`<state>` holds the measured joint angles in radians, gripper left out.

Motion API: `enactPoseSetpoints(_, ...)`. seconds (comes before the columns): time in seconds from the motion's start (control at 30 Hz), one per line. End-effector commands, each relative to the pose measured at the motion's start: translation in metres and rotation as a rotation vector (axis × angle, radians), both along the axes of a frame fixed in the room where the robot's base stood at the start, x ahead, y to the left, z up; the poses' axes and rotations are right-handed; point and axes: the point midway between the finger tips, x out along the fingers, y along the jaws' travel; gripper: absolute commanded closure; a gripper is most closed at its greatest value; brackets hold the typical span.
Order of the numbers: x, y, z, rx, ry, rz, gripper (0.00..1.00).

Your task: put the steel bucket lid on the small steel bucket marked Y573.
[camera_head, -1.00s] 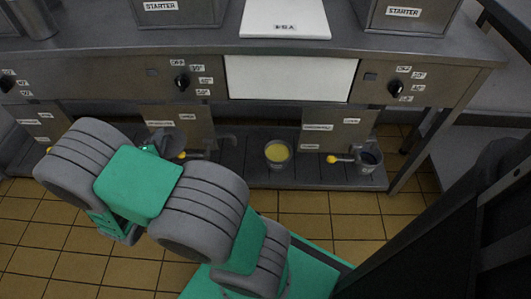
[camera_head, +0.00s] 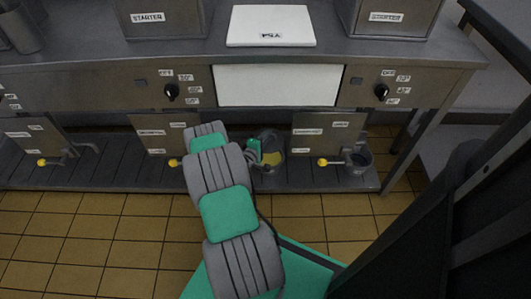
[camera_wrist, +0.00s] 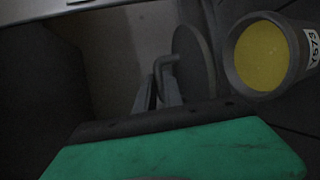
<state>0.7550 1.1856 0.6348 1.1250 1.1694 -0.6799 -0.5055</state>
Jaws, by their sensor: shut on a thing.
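The small steel bucket marked Y573 (camera_wrist: 235,75) is open and holds something yellow. It stands upright at the right of the wrist view, and its yellow content shows in the head view beside my gripper. The steel bucket lid (camera_wrist: 193,58) is a grey disc seen at a steep angle, just left of the bucket rim. My gripper (camera_wrist: 163,88) is shut on the lid's bent handle. The lid is beside the bucket, not over its opening; whether they touch I cannot tell. In the head view my arm partly hides the bucket, and the lid is hard to make out.
A slatted low shelf (camera_head: 105,172) runs under the steel counter (camera_head: 190,52). Another small steel bucket (camera_head: 360,168) stands to the right, near a yellow-ended tap (camera_head: 325,162). A white panel (camera_head: 277,86) and control knobs line the counter front. Tiled floor (camera_head: 110,245) lies in front.

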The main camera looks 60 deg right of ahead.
Motion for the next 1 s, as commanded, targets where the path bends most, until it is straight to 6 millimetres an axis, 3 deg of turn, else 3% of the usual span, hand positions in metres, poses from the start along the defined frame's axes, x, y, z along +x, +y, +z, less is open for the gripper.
enactPoseSetpoints(0.23,-0.008,-0.005,-0.052,-0.003,0.000,-0.002,1.00)
enactPoseSetpoints(0.57,-0.007,-0.004,-0.100,-0.004,-0.001,-0.002,1.00)
enactPoseSetpoints(0.93,-0.007,-0.004,-0.104,-0.003,-0.001,-0.002,1.00)
enactPoseSetpoints(0.97,-0.007,-0.004,-0.103,-0.003,-0.001,-0.002,0.86)
enactPoseSetpoints(1.0,-0.007,-0.004,-0.103,-0.002,-0.001,-0.002,0.82)
